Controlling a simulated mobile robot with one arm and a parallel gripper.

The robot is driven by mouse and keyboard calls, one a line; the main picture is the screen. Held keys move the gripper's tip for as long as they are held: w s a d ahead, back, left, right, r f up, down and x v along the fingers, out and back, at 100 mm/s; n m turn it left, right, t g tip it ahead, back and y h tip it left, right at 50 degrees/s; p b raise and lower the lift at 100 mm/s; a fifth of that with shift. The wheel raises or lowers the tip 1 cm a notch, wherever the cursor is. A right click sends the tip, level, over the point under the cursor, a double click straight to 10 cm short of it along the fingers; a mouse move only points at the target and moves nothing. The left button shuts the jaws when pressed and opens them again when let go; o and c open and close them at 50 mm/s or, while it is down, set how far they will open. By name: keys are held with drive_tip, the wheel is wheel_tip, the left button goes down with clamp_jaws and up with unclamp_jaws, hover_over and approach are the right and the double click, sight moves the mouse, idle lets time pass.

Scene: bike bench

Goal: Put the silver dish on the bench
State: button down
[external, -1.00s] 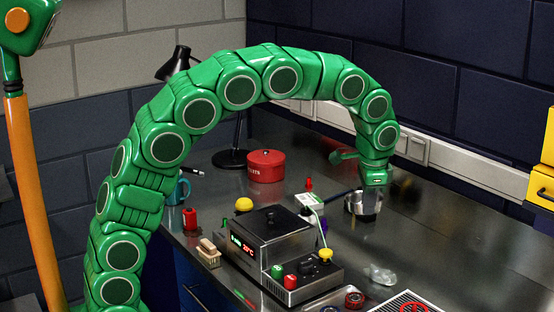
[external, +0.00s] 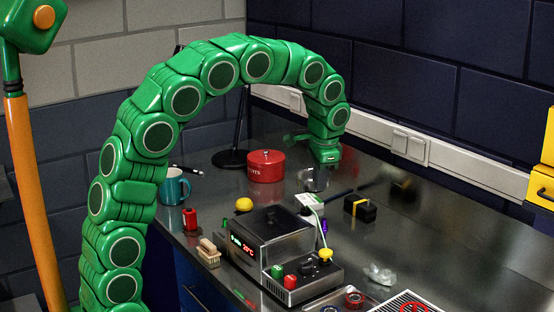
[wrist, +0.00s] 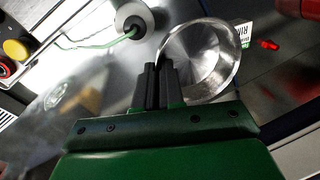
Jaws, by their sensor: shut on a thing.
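The silver dish (external: 311,183) is a small round metal bowl. It hangs below my gripper (external: 324,168) over the back part of the bench (external: 440,230), right of the red lidded pot. In the wrist view the dish (wrist: 207,55) shows its shiny, empty inside, and my gripper's black fingers (wrist: 160,80) are shut on its near rim. I cannot tell whether its base touches the bench; part of it is hidden behind the gripper and nearby items.
A red pot (external: 265,168) stands left of the dish. A teal mug (external: 174,188) is at left. The bench's right side is clear.

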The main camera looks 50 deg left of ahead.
drive_tip(key=s+a+n+g, duration=0.1)
drive_tip(key=s+a+n, duration=0.1)
drive_tip(key=s+a, duration=0.6)
drive_tip(key=s+a+n, duration=0.2)
drive_tip(key=s+a, duration=0.2)
drive_tip(key=a, duration=0.9)
drive_tip(key=s+a+n+g, duration=0.15)
drive_tip(key=s+a, duration=0.35)
drive_tip(key=a, duration=0.5)
drive_tip(key=shift+t+y, duration=0.4)
drive_tip(key=shift+t, duration=0.05)
drive_tip(key=w+a+f, duration=0.2)
drive_tip(key=w, duration=0.1)
drive_tip(key=w+a+f, duration=0.5)
drive_tip(key=w+f, duration=0.1)
drive_tip(key=shift+w+a, duration=0.15)
drive_tip(key=shift+a, duration=0.1)
drive_tip(key=shift+w+a+f, duration=0.45)
drive_tip(key=shift+w+f, duration=0.15)
drive_tip(key=shift+f, duration=1.85)
drive_tip(key=shift+f, duration=0.1)
drive_tip(key=c, duration=1.3)
unclamp_jaws()
drive_tip(key=shift+o, duration=0.2)
